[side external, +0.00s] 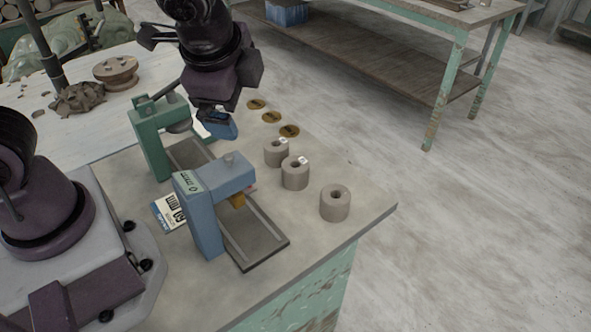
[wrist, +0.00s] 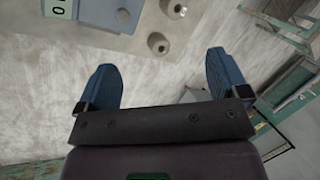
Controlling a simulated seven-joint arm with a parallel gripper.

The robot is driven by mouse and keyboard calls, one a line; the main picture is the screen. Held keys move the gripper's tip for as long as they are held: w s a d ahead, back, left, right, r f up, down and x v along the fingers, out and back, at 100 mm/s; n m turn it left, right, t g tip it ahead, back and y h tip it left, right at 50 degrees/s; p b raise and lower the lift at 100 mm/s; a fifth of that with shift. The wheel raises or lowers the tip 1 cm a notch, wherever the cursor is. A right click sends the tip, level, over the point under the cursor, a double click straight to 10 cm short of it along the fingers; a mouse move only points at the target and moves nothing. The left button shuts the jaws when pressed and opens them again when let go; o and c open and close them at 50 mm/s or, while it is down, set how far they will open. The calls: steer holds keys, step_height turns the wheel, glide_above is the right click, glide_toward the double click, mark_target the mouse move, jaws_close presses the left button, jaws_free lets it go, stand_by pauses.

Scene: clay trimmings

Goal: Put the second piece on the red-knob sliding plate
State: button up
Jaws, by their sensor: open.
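Three grey clay cylinders with holes in their tops stand upright in a loose row on the table: a far one (side external: 276,153), a middle one (side external: 295,174) and a near one (side external: 335,205). The far and middle ones carry small white tags. I cannot tell which is the second piece. The blue gauge stand (side external: 205,215) bridges a dark sliding plate (side external: 262,248), with an orange-yellow part (side external: 237,200) under its arm.
Three brass discs (side external: 271,117) lie in a row behind the cylinders. A printed card (side external: 168,212) lies left of the blue stand. A clay wheel-shaped piece (side external: 116,72) and trimmings (side external: 78,98) lie at the back left. The table's right front corner is clear.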

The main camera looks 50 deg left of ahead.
steer(key=s+a+r+n+t+h, duration=0.2)
steer(key=s+a+r+n, duration=0.4)
steer(key=s+r+n, duration=0.15)
steer(key=m+g+h, duration=0.1)
steer(key=m+g, duration=0.4)
steer(key=m, duration=1.2)
glide_above(296, 166)
step_height(296, 166, down, 21)
steer(key=f, duration=0.6)
steer(key=shift+s+a, duration=0.15)
steer(key=shift+a, duration=0.15)
steer(key=shift+d+f, duration=0.15)
steer(key=shift+f, duration=1.45)
steer(key=shift+d+f, duration=0.1)
steer(key=shift+f, duration=1.5)
